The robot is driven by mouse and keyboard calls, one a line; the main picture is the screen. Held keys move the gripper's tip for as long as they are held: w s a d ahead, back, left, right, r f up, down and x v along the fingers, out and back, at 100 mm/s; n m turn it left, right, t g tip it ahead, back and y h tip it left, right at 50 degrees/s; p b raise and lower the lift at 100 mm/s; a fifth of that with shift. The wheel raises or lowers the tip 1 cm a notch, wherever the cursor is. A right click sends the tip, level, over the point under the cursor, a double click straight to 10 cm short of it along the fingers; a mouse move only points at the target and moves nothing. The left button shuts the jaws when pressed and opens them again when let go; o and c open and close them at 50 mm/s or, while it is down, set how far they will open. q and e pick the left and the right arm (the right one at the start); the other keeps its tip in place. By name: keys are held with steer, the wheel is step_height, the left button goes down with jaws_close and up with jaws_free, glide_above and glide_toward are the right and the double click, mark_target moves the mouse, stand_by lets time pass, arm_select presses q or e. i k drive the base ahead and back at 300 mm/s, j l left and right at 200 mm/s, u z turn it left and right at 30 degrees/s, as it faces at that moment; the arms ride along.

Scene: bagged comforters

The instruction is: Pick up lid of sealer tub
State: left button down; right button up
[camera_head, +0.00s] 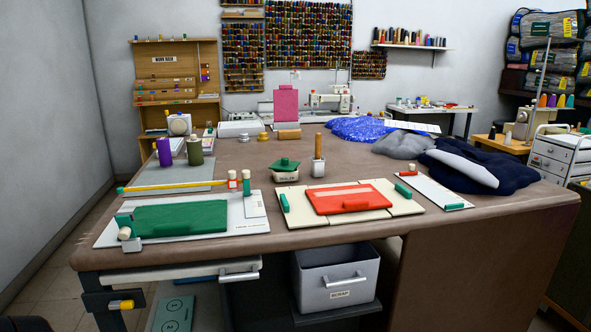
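A small pale tub (286,176) with a label on its front stands near the middle of the brown table; I take it to be the sealer tub. Its green lid (285,164) sits on top and has a raised knob in the middle. The label is too small to read surely. Neither of my grippers shows in the head view.
A grey cup with a wooden-handled tool (318,158) stands just right of the tub. In front lie a green panel (180,218) and a red panel (348,199) on boards. Purple (164,152) and olive (195,152) spools stand left; dark cloth (480,170) lies right.

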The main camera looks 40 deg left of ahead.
mark_target(283, 164)
steer(key=i+l+u, duration=0.2)
steer(key=u, duration=0.25)
steer(key=i+l+u, duration=0.15)
steer(key=u, duration=0.3)
steer(key=i+l+u, duration=0.1)
steer(key=l, duration=0.2)
steer(key=i+l+u, duration=0.1)
steer(key=l, duration=0.25)
steer(key=l+u, duration=0.1)
steer(key=l, duration=0.2)
steer(key=i, duration=0.05)
